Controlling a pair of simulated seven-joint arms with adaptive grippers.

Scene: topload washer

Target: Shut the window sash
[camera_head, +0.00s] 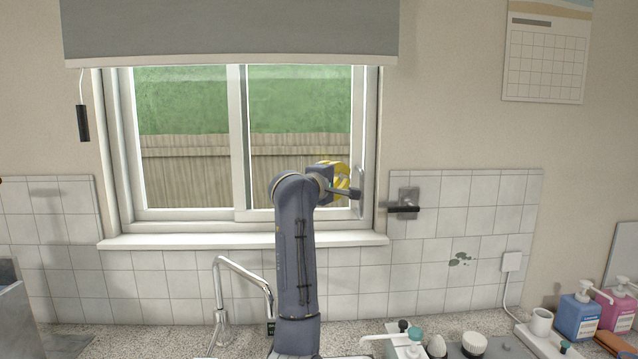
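The window (240,150) is in the back wall, with two glass panes in white frames side by side. The right-hand sash (240,215) has its frame overlapping the left pane near the middle. A pale upright pull handle (361,182) is at the right side of the window. My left gripper (350,190), with yellow and dark parts, is in front of the right pane, beside the handle. Its dark finger points right toward the handle; whether it touches cannot be told. The arm hides the fingers' opening and part of the lower sash. My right gripper is out of view.
A grey roller blind (230,28) covers the window top. A faucet (225,295) stands left of my arm. A black-handled lever (404,208) is on the wall right of the window. Bottles, brushes and a cup (541,322) crowd the counter's right.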

